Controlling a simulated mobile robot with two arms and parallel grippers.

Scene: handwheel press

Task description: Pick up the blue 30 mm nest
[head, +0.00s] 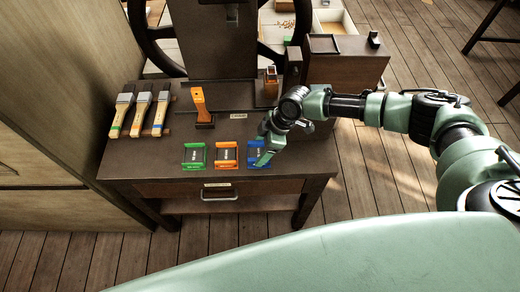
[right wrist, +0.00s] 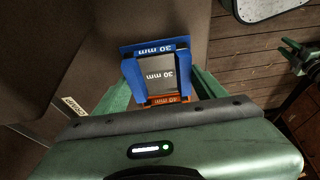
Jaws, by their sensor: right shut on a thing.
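The blue 30 mm nest (head: 255,168) is at the right end of a row of nests near the front edge of the bench, partly covered by my right gripper (head: 264,152). In the right wrist view the blue nest (right wrist: 154,48) shows its "30 mm" marking between my green fingers. My right gripper (right wrist: 158,88) is shut on it. I cannot tell whether the nest is clear of the bench top. In the right wrist view, a small green part at the right edge may be my left gripper; the head view does not show it.
The orange nest (head: 226,146) is close left of the blue one, with the green nest (head: 194,147) beyond it. Several wooden-handled brushes (head: 143,112) lie at the bench's left. The press frame (head: 220,45) stands behind. Floor is free right of the bench.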

